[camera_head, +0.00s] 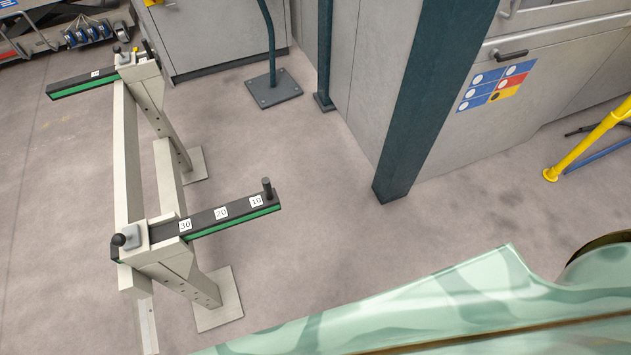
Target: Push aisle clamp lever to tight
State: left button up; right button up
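A pale grey stand (127,165) at the left carries two black arms with green lower edges. At its near corner a grey clamp block with a small black-knobbed lever (120,240) sits beside the near arm (215,215). At its far corner a similar black-knobbed lever (118,50) sits beside the far arm (82,84). I see no label that tells which one is the aisle clamp. Whether either lever is tight or loose cannot be told from here. Neither of my grippers is in view.
The near arm shows 30, 20 and 10 marks and ends in an upright black peg (267,188). A dark teal post (420,110) and grey machine panels (560,75) stand at the right. A yellow rail (590,140) is at far right. The floor between is clear.

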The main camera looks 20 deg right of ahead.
aim_at(118, 239)
jog(key=z, duration=0.15)
jog(key=u, duration=1.35)
